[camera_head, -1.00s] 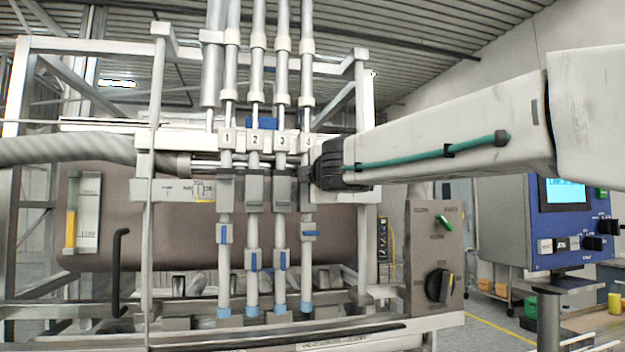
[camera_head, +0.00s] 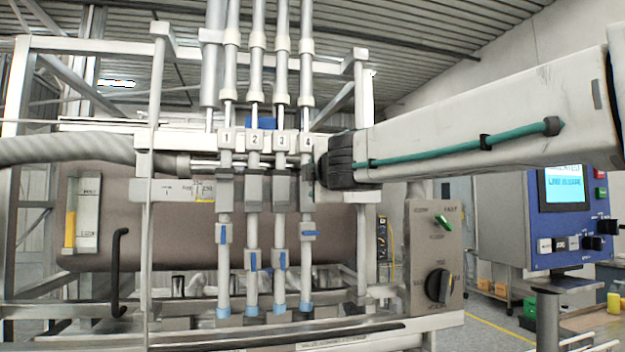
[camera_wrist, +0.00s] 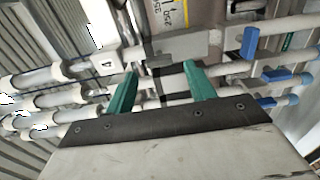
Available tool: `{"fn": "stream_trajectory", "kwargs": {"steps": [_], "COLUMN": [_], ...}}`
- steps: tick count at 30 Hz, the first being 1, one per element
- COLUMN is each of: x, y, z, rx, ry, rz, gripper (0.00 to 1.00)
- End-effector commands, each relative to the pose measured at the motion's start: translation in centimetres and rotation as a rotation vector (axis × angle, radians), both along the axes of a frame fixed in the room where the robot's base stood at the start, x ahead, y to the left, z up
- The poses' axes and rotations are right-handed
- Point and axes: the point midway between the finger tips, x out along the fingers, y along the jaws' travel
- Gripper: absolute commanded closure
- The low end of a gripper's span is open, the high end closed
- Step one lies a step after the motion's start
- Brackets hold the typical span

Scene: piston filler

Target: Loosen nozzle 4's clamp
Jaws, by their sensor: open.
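Nozzle 4 (camera_head: 307,263) is the rightmost of the row of upright tubes, under the number 4 plate (camera_head: 307,142). In the wrist view the number 4 plate (camera_wrist: 108,64) and nozzle 4's metal block (camera_wrist: 180,45) lie just beyond my fingers. A narrow dark bar (camera_wrist: 152,62) crosses there; I cannot tell whether it is the clamp. My gripper (camera_wrist: 161,82) is open, its two green fingers apart with nothing visibly gripped. In the head view my dark wrist stands right of nozzle 4; the fingertips are hard to make out there. Nozzle 4's blue lever (camera_head: 310,233) lies horizontal.
Nozzle 3 (camera_head: 280,235) stands close left of nozzle 4, with its blue lever upright. A frame post (camera_head: 366,110) rises behind my wrist. A grey switch box (camera_head: 435,258) and a blue control panel (camera_head: 565,220) stand to the right.

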Motion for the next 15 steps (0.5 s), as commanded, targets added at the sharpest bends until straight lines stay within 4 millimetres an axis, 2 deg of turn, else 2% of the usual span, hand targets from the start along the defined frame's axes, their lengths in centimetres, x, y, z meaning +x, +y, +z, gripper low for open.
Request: {"fn": "stream_trajectory", "kwargs": {"steps": [1,6,15], "x": [-1.0,-3.3,-4.1], "y": [-0.3,-0.9,-1.2], "z": [0.1,0.0,-0.1], "rx": [0.001,0.0,0.0], "ry": [-0.002,-0.001,0.001], "rz": [0.001,0.001,0.0], "gripper": [0.45,0.45,0.45]}}
